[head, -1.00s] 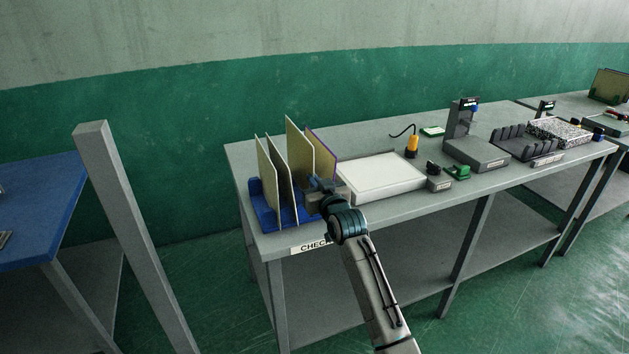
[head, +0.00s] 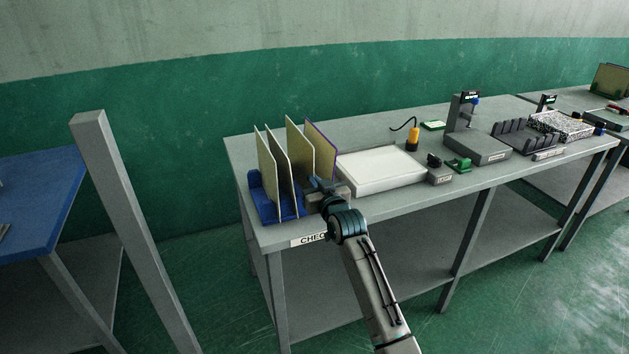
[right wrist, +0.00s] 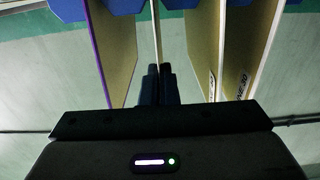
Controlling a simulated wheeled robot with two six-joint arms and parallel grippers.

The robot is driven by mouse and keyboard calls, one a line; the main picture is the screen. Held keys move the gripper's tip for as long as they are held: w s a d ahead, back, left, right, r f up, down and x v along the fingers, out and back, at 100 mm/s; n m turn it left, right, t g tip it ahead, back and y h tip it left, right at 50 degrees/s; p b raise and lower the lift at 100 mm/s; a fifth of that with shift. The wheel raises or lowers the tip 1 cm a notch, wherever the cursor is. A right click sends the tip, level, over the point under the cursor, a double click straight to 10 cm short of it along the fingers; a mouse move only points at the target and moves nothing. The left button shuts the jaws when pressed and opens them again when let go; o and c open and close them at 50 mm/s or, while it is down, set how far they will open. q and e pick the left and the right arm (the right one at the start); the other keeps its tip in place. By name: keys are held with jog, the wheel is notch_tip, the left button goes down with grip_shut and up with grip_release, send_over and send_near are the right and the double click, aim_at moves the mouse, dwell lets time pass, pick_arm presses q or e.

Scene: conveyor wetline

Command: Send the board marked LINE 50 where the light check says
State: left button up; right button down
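Several thin tan boards stand upright in a blue rack (head: 256,192) at the near left end of the bench in the head view. The rightmost board (head: 321,148) has a purple edge. My right gripper (head: 318,188) is at the front edge of the tall board (head: 299,145) just left of it. In the right wrist view, its fingers (right wrist: 158,84) are close together on that board's thin edge (right wrist: 157,35). Two boards on the right there carry labels, one (right wrist: 241,86) seemingly ending in 30. The held board's label is hidden. My left gripper is out of view.
Right of the rack lies a white flat panel (head: 380,170), with a small switch box (head: 438,172) beside it. Farther right are a grey stand (head: 476,146), a black slotted rack (head: 518,138) and a speckled tray (head: 562,126). A grey post (head: 125,220) rises at left.

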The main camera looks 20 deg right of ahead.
jog(key=shift+f+b, duration=0.45)
jog(key=shift+f, duration=0.5)
jog(key=c, duration=1.9)
grip_release()
jog(key=shift+c, duration=0.2)
jog(key=shift+s+r, duration=0.1)
jog(key=s+p, duration=0.3)
jog(key=s, duration=0.1)
jog(key=shift+s+d, duration=0.1)
jog(key=shift+s, duration=0.1)
jog(key=o, duration=0.6)
jog(key=shift+c, duration=0.2)
